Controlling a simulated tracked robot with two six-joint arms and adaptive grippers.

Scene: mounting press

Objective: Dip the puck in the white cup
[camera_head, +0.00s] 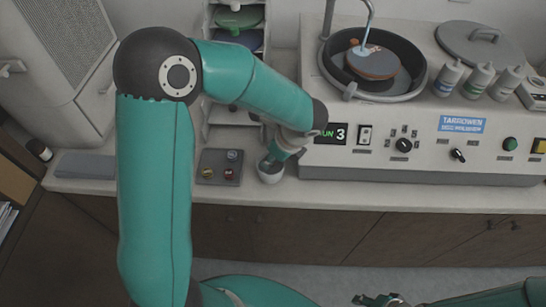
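My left gripper (269,161) points down at the cup's mouth. Its tips are at or inside the rim; I cannot tell how deep. The puck is not visible; it may be hidden by the gripper or the cup. Whether the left fingers are closed on anything cannot be made out. My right gripper (375,300) is low at the bottom edge, partly cut off, away from the cup and counter.
The machine has a round bowl (413,82) with a brown disc (374,62) under a spout. Several bottles (479,82) stand on its top. A grey slab (85,164) lies further left.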

